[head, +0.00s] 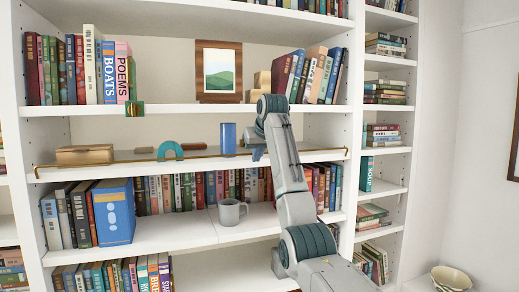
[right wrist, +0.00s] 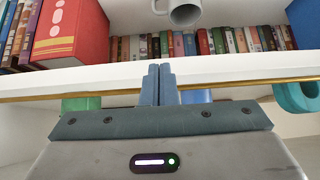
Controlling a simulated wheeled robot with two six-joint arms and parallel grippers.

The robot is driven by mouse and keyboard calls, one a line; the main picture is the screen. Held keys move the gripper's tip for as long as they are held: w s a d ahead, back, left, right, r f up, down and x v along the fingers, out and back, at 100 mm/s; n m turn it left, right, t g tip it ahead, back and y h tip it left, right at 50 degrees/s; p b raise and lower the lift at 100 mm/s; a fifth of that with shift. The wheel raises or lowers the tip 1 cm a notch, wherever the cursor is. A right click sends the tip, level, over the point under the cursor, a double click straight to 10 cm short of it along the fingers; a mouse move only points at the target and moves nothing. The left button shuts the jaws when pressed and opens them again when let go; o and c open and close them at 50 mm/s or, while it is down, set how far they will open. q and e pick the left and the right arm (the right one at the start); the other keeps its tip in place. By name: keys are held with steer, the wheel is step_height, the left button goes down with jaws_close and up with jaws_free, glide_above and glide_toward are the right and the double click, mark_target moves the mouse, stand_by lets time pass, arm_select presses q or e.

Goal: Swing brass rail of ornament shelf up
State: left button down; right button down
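The brass rail (head: 100,163) runs low along the front edge of the ornament shelf (head: 60,175), near the shelf board. In the right wrist view the rail (right wrist: 250,82) crosses behind or beside my fingers; whether they touch it I cannot tell. My right gripper (head: 257,154) is at the rail, right of the blue cylinder (head: 228,138). In the right wrist view its two fingers (right wrist: 160,84) are together with nothing visible between them. My right arm hides the rail's part behind it. My left gripper is not in view.
On the ornament shelf are a teal arch (head: 170,150), a wooden box (head: 85,155) and, in the wrist view, a green object (right wrist: 82,103). A green and brass fitting (head: 134,108) sits on the shelf edge above. A grey mug (head: 231,211) stands below.

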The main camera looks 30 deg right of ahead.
mark_target(251, 161)
steer(key=shift+w+f, duration=0.25)
steer(key=shift+f, duration=0.05)
steer(key=shift+w+d+r, duration=0.1)
steer(key=shift+w+d, duration=0.1)
steer(key=shift+w, duration=0.5)
steer(key=shift+w+d, duration=0.15)
steer(key=shift+w, duration=0.5)
stand_by(0.4)
steer(key=shift+s+b, duration=0.1)
steer(key=shift+b, duration=0.25)
steer(key=s+b, duration=0.2)
steer(key=s+a+b, duration=0.1)
steer(key=s+b, duration=0.1)
steer(key=b, duration=0.1)
steer(key=shift+s+a, duration=0.1)
steer(key=shift+s, duration=0.2)
